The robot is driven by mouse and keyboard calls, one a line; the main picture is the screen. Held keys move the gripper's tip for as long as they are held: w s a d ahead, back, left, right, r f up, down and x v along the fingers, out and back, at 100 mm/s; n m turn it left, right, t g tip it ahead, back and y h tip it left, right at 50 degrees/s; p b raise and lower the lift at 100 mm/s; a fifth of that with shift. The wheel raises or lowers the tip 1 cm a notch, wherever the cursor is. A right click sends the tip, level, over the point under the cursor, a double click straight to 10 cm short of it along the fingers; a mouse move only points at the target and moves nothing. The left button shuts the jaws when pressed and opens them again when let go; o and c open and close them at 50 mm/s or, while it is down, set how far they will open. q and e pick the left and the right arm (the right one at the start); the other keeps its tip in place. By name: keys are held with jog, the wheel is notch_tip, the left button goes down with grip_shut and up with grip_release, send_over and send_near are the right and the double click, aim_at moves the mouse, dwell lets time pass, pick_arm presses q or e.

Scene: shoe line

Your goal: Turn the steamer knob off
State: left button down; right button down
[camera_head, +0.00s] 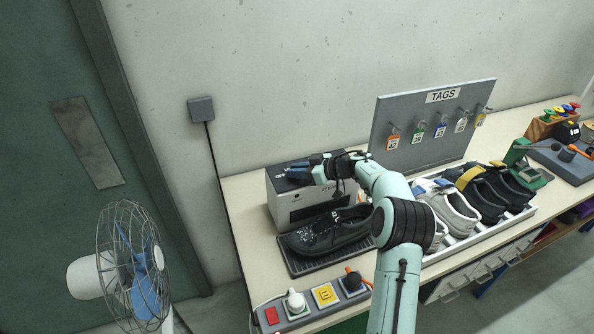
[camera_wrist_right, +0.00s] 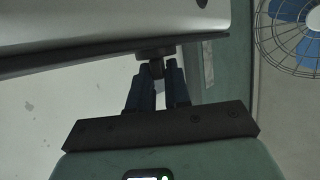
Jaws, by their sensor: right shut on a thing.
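The steamer (camera_head: 290,212) is a grey box with a dark top at the back left of the table. My right gripper (camera_head: 298,172) reaches over its top near the left end. In the right wrist view the steamer's underside or side face (camera_wrist_right: 100,30) fills the upper left. The dark knob (camera_wrist_right: 155,53) sticks out from its edge. The fingertips of my right gripper (camera_wrist_right: 157,73) are shut on the knob's narrow part. In the head view the knob is hidden by my gripper. My left gripper is not in view.
A black shoe (camera_head: 325,232) sits on a dark tray (camera_head: 295,268) before the steamer. A control strip (camera_head: 292,319) lies at the front edge. A tag board (camera_head: 395,112) and a shoe rack (camera_head: 478,241) stand to the right. A fan (camera_head: 125,265) stands left.

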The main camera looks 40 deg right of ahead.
jog(key=shift+w+n+g+y, duration=0.15)
jog(key=shift+n+g+y, duration=0.75)
jog(key=shift+n+y, duration=0.7)
jog(key=c, duration=1.2)
grip_release()
jog(key=shift+o, duration=0.2)
jog(key=v, duration=1.3)
jog(key=shift+d+r, duration=0.2)
